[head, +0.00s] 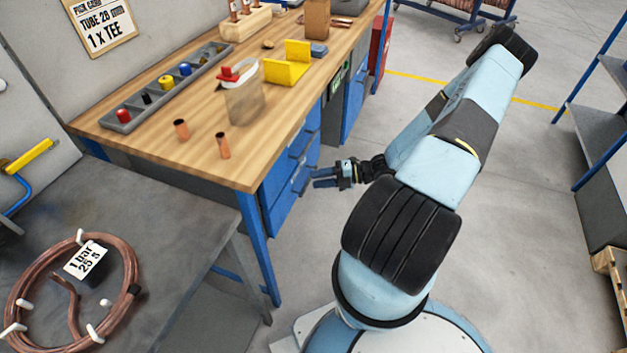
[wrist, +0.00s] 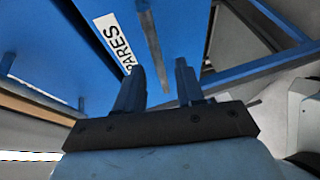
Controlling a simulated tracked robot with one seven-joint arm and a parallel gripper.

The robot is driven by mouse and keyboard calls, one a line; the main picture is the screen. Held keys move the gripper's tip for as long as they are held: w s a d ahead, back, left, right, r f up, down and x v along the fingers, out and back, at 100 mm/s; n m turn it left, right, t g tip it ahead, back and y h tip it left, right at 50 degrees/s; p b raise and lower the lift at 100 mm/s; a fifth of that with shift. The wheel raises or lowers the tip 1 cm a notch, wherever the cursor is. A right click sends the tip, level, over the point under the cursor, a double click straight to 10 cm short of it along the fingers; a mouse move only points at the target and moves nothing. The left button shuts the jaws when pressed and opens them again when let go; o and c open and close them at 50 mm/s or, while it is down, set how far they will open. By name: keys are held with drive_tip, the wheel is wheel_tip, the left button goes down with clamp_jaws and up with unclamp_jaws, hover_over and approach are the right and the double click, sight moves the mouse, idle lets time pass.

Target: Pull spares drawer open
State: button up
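The blue spares drawer (wrist: 190,35) fills the top of the wrist view. Its white label (wrist: 104,32) reads "PARES", with the rest cut off or hidden. A thin grey bar (wrist: 150,40), which looks like the drawer's handle, runs down its front. My gripper (wrist: 160,78) has its two fingers apart, with the lower end of the bar showing between them; I cannot tell whether they touch it. In the head view, my gripper (head: 318,178) is beside the blue drawer fronts (head: 290,195) under the workbench. The drawers look closed.
The wooden workbench (head: 200,150) carries a copper tube piece (head: 223,145), a yellow block (head: 287,66) and a grey parts tray (head: 170,88). A grey table (head: 180,270) with a copper coil (head: 75,290) stands at front left.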

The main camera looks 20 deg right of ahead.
drive_tip(key=shift+x, duration=1.2)
clamp_jaws()
drive_tip(key=shift+s, duration=0.1)
